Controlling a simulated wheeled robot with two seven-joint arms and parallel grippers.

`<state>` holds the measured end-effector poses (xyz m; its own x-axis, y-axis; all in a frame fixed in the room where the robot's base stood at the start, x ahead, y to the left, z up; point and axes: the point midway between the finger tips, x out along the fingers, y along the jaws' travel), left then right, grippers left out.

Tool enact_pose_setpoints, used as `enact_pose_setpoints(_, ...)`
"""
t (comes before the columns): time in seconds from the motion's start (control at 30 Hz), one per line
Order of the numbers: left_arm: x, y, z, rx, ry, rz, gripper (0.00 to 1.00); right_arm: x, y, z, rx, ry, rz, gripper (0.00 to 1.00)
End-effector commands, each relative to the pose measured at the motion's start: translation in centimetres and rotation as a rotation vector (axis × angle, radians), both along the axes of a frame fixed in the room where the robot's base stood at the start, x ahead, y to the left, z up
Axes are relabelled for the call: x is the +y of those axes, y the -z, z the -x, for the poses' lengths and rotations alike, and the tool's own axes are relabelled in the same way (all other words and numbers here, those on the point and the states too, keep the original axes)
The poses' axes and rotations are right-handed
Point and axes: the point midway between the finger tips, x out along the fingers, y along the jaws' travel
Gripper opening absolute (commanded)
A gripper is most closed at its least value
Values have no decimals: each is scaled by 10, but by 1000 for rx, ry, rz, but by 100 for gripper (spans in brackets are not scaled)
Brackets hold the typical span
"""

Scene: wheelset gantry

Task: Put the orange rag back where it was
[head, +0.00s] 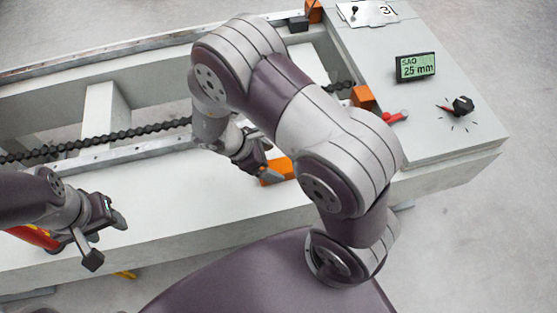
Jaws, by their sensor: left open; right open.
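An orange item (279,171) lies on the light grey top of the gantry bench (190,205), near its middle. It is partly hidden by my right gripper (262,160), and I cannot tell whether it is the orange rag or a block. My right gripper is open, with its fingers at the item's left end; I cannot tell whether they touch it. My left gripper (105,240) is open and empty over the front edge of the bench at the left. A red-orange thing (32,236) shows partly under my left arm; its kind is unclear.
Orange blocks stand by the rail ends, one near the panel (363,97) and one at the back (314,11). The panel holds a display (415,67) reading 25 mm, a red lever (395,117) and a black knob (462,105). A dark chain (100,146) runs along the bench's gap.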

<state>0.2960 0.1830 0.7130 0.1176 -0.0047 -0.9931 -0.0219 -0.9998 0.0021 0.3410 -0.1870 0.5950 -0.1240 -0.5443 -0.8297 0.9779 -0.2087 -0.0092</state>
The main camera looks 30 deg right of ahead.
Motion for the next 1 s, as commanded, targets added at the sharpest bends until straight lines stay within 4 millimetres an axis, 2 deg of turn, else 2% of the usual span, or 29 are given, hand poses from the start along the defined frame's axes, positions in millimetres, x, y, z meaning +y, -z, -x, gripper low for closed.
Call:
enact_pose_setpoints(0.03,0,-11,0,0,0,0,51,8,-17,-2,-3,-3,0,91)
enact_pose_setpoints(0.1,0,-17,0,0,0,0,51,18,-32,-4,-2,-3,-1,91)
enact_pose_setpoints(0.2,0,-22,0,0,0,0,51,30,-48,-7,-1,-3,-1,91)
enact_pose_setpoints(0.33,0,-24,0,0,0,0,51,38,-60,-10,-1,-10,-1,91)
enact_pose_setpoints(0.37,0,-25,0,0,0,0,51,37,-62,-13,0,-37,-3,91)
enact_pose_setpoints(0.43,0,-25,0,0,0,0,51,30,-70,-32,7,-216,-15,91)
enact_pose_setpoints(0.47,0,-25,0,0,0,0,51,25,-75,-45,18,-357,-16,91)
enact_pose_setpoints(0.53,0,-24,0,0,0,0,51,17,-93,-83,75,-831,10,91)
enact_pose_setpoints(0.57,0,-24,0,0,0,0,51,17,-103,-99,120,-1085,43,91)
enact_pose_setpoints(0.6,0,-24,0,0,0,0,51,21,-117,-116,208,-1454,115,91)
enact_pose_setpoints(0.63,0,-24,0,0,0,0,51,27,-127,-122,292,-1736,188,91)
enact_pose_setpoints(0.67,0,-24,0,0,0,0,51,33,-135,-123,391,-2013,275,91)
enact_pose_setpoints(0.7,0,-24,0,0,0,0,51,42,-142,-117,541,-2368,408,91)
enact_pose_setpoints(0.77,0,-24,0,0,0,0,51,50,-148,-93,798,-2851,632,91)
enact_pose_setpoints(0.8,0,-24,0,0,0,0,51,51,-148,-72,-845,2700,-679,91)
enact_pose_setpoints(0.9,0,-24,0,0,0,0,51,38,-145,-15,-758,1969,-612,91)
enact_pose_setpoints(1.0,0,-24,0,0,0,0,51,18,-143,25,-661,1520,-533,91)
